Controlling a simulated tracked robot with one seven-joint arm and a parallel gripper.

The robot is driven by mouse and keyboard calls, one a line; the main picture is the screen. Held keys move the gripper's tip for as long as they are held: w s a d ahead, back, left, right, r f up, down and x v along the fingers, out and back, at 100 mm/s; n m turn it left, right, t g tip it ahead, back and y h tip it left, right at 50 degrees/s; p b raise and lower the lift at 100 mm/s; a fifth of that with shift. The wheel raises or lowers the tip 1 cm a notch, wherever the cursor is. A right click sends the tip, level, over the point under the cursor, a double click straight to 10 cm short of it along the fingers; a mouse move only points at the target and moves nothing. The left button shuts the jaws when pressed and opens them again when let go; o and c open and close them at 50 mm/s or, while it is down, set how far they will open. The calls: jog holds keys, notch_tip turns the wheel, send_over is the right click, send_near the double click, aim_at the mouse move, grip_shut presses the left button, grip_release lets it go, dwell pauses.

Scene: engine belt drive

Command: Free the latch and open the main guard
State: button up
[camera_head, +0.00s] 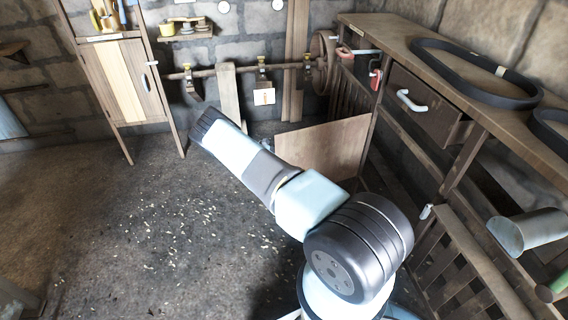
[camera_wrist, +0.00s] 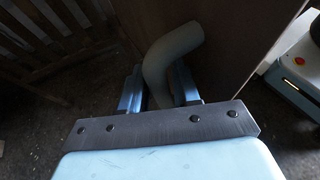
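The main guard appears to be the brown wooden panel (camera_head: 322,152) standing low beside the bench. In the wrist view the brown panel (camera_wrist: 245,40) fills the upper middle, with a thick grey bent handle (camera_wrist: 172,58) in front of it. My gripper (camera_wrist: 160,88) has its two blue fingers on either side of this handle. The handle fills the gap and looks clasped. In the head view my arm hides most of the gripper. A red piece (camera_head: 375,77) hangs on the bench post above the panel; I cannot tell whether it is the latch.
A wooden bench (camera_head: 455,75) with a drawer (camera_head: 420,105) and a black belt (camera_head: 475,72) runs along the right. A shaft (camera_head: 245,69) with a large pulley (camera_head: 323,62) crosses the back wall. A cabinet (camera_head: 120,80) stands back left.

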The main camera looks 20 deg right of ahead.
jog(key=v, duration=1.3)
jog(key=shift+w+a, duration=0.25)
jog(key=shift+r, duration=0.1)
